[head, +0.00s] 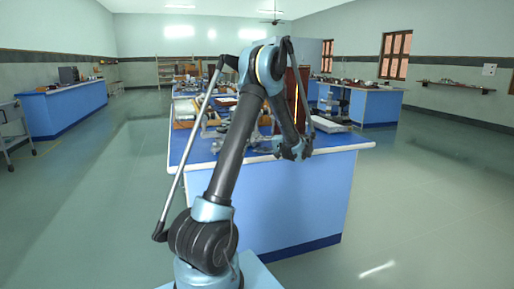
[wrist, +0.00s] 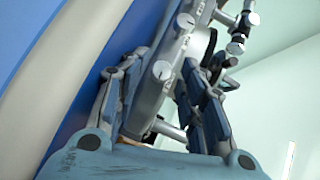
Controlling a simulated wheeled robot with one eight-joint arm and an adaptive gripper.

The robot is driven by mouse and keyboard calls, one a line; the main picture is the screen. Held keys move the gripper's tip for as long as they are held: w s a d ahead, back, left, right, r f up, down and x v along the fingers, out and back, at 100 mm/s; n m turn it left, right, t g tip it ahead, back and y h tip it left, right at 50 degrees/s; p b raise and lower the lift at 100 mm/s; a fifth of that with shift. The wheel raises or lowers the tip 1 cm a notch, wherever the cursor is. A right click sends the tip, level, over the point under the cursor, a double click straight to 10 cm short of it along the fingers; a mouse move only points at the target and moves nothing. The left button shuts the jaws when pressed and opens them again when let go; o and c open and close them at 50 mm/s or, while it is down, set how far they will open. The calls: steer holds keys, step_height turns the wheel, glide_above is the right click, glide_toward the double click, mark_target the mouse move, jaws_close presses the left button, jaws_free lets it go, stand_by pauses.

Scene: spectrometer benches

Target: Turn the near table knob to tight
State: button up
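My gripper (wrist: 157,82) is open in the wrist view, with one finger on each side of a grey metal spectrometer part (wrist: 150,98). A round pale knob (wrist: 162,70) with a dark mark on its face shows between the fingertips. A second similar knob (wrist: 186,22) sits higher up on the same part. I cannot tell which one is the near table knob, or whether a finger touches anything. In the head view my gripper (head: 292,152) hangs over the near edge of the blue bench (head: 290,205). My arm hides much of the instrument there.
Small metal screws (wrist: 236,46) stick out at the upper right in the wrist view. The bench top holds other apparatus, including a tall brown upright (head: 298,88). Another blue bench (head: 64,105) stands at the left. The floor (head: 430,210) at the right is clear.

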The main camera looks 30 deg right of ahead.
steer(key=shift+s, duration=0.1)
steer(key=shift+v, duration=3.85)
